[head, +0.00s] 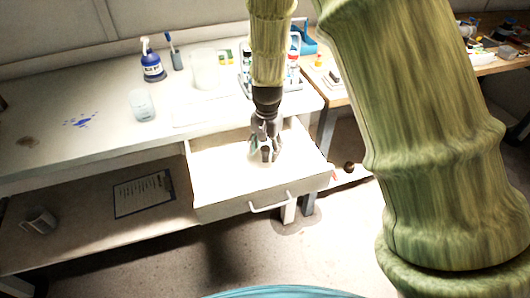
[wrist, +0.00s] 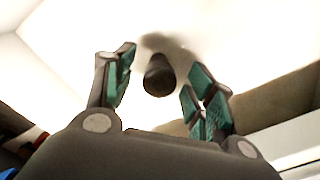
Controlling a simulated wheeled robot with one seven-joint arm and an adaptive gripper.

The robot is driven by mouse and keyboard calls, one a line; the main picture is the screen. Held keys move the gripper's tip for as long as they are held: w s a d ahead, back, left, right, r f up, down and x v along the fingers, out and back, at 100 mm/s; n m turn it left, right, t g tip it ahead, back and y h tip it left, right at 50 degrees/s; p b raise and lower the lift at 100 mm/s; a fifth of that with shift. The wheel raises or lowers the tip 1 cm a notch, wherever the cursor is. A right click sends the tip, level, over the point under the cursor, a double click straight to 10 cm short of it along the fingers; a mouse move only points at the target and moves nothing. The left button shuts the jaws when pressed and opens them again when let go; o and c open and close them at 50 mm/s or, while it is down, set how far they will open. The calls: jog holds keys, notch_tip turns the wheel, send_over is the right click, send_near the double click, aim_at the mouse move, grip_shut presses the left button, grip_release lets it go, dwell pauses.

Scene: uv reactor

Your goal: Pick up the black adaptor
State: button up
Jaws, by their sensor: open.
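The black adaptor (wrist: 159,76) is a small dark cylinder standing in the open white drawer (head: 228,184). In the wrist view it shows between the two green-padded fingers of my gripper (wrist: 160,85), with room on both sides of it. In the head view my gripper (head: 264,150) points down into the drawer, with its fingers spread around the adaptor (head: 266,154). My gripper is open. The exact height of the fingertips over the drawer floor is hard to tell.
The drawer front with its handle (head: 270,204) faces the robot. On the white counter (head: 60,130) above stand a blue-labelled spray bottle (head: 152,62), a clear cup (head: 141,104) and other containers.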

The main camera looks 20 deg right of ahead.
jog(key=shift+s+f, duration=0.15)
jog(key=shift+f, duration=0.05)
jog(key=c, duration=0.9)
jog(key=shift+c, duration=0.2)
